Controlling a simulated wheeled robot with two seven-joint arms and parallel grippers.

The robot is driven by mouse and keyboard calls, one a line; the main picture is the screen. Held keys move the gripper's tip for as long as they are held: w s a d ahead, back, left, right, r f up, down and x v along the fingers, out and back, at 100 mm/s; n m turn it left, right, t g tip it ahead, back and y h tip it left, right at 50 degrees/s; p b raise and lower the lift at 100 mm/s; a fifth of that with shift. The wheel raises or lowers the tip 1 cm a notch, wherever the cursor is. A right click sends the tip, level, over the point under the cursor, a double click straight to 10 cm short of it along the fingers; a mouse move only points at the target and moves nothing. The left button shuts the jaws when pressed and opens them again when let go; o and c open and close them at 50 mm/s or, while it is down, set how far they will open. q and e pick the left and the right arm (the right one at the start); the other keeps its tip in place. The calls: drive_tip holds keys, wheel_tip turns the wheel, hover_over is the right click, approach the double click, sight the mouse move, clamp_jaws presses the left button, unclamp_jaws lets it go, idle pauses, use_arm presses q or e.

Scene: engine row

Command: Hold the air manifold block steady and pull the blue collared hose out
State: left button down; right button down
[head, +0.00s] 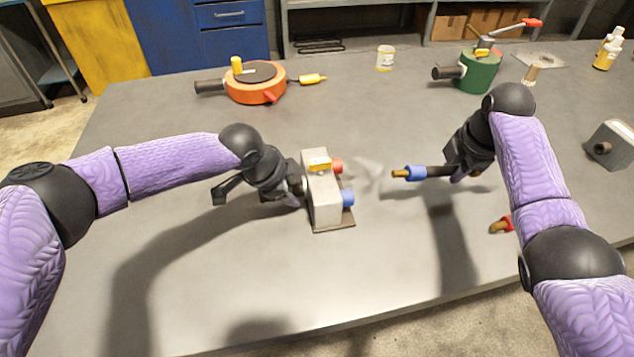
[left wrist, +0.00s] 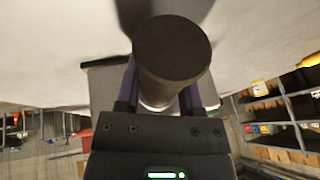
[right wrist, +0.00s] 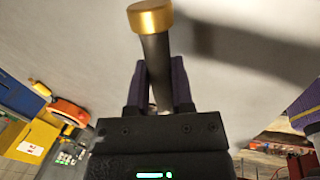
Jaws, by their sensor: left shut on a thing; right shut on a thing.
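The air manifold block (head: 322,200) is a pale upright block on a thin base plate, with a yellow part on top and a red port (head: 337,165) and a blue port (head: 348,197) facing right. My left gripper (head: 297,187) is shut at its left side on a dark round-ended stub (left wrist: 172,48). My right gripper (head: 452,170) is shut on the black hose (head: 436,172), which has a blue collar (head: 415,173) and brass tip pointing left at the block. The hose is apart from the block, held above the table. Its brass-coloured other end (right wrist: 150,17) shows in the right wrist view.
A faint whitish puff (head: 370,175) hangs between block and hose. A red-collared brass end (head: 501,225) lies beside my right arm. An orange round unit (head: 256,88), a green cylinder (head: 480,72) and a grey block (head: 612,145) stand further out. The front table is clear.

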sight(439, 194)
drive_tip(key=shift+f, duration=2.6)
drive_tip(key=c, duration=0.7)
unclamp_jaws()
drive_tip(key=shift+r, duration=0.25)
clamp_jaws()
